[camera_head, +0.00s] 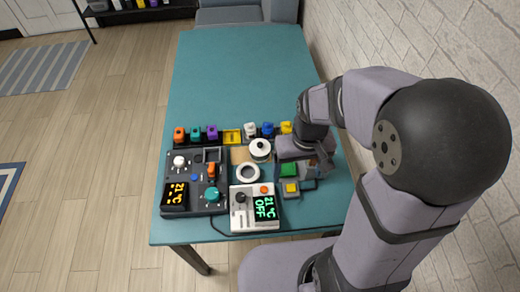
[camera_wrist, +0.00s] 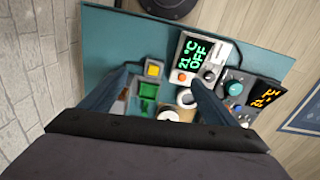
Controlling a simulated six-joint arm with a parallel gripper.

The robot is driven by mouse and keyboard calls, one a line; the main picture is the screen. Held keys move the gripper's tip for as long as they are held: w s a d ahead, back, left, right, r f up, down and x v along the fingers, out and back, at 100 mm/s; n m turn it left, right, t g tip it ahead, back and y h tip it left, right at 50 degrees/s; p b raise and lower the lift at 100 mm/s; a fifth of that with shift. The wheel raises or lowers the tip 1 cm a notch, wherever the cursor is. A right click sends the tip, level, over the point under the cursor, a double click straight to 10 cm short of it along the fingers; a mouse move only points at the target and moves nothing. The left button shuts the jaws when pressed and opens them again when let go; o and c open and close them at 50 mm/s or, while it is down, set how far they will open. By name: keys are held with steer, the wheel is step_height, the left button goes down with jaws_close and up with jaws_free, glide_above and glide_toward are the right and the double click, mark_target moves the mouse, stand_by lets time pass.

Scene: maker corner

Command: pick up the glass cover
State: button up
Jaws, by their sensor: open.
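A round pale lid with a dark knob (camera_head: 260,147) sits on a tan pad behind a white ring (camera_head: 248,173). It may be the glass cover, but I cannot tell its material. In the wrist view the pale round piece (camera_wrist: 168,116) shows low between my fingers, partly hidden by my gripper body. The white ring (camera_wrist: 187,98) is beside the right finger. My gripper (camera_head: 318,166) is open and empty, above the right side of the table, right of the lid. In the wrist view its two fingers (camera_wrist: 160,88) stand wide apart.
A dark control box (camera_head: 208,185) and a white meter (camera_head: 255,208) stand at the front. Green (camera_head: 289,170) and yellow (camera_head: 291,187) button blocks lie near my gripper. Several coloured pieces, including a purple one (camera_head: 212,132), line a rack behind. The teal table's far part (camera_head: 240,75) is clear.

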steer(key=w+a+f+n+b, duration=0.1)
steer(key=w+a+f, duration=0.1)
steer(key=w, duration=0.3)
steer(key=w+a+f+n, duration=0.1)
steer(key=w+f, duration=0.2)
steer(key=w, duration=0.3)
steer(key=n+t+b, duration=0.1)
steer(key=n+b, duration=0.1)
glide_toward(260, 145)
steer(key=shift+y, duration=0.3)
steer(key=f, duration=0.5)
steer(key=shift+w+d, duration=0.15)
steer(key=shift+w, duration=0.15)
steer(key=shift+w+f+p, duration=0.25)
steer(key=shift+f+p, duration=0.3)
steer(key=shift+f, duration=0.65)
steer(key=shift+f+p, duration=0.5)
steer(key=shift+w+f+p, duration=0.2)
steer(key=shift+f+p, duration=0.55)
steer(key=shift+f, duration=1.3)
steer(key=c, duration=1.2)
